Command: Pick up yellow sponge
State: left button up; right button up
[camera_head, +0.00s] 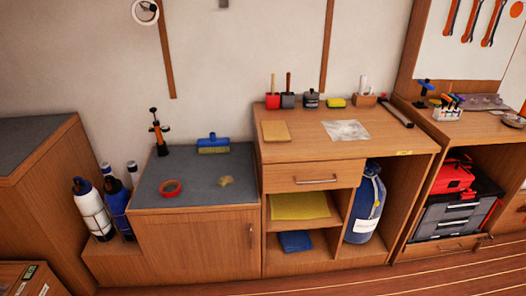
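A small bright yellow block that looks like the yellow sponge (335,102) lies near the back edge of the wooden counter, against the wall. It sits between a dark grey container (310,100) on its left and a wooden block holder (364,100) on its right. A flat tan-yellow pad (276,131) lies on the left part of the same counter. A folded yellow cloth (300,206) lies on the shelf below the drawer. Neither of my grippers shows in this view.
The wooden counter (310,148) also bears a clear sheet (346,131) and two handled pots at the back left. A lower grey-topped cabinet (190,188) on the left holds a blue brush (213,145) and red tape (171,188). Wooden floor (400,280) is clear in front.

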aim_at(331, 103)
jog(key=i+l+u, duration=0.2)
jog(key=l, duration=0.4)
jog(key=i+l+u, duration=0.2)
jog(key=l, duration=0.5)
jog(key=i+l+u, duration=0.25)
jog(key=l, duration=0.4)
jog(key=i+l+u, duration=0.2)
jog(key=l, duration=0.5)
jog(key=l+u, duration=0.2)
jog(key=l, duration=0.5)
jog(key=k, duration=0.05)
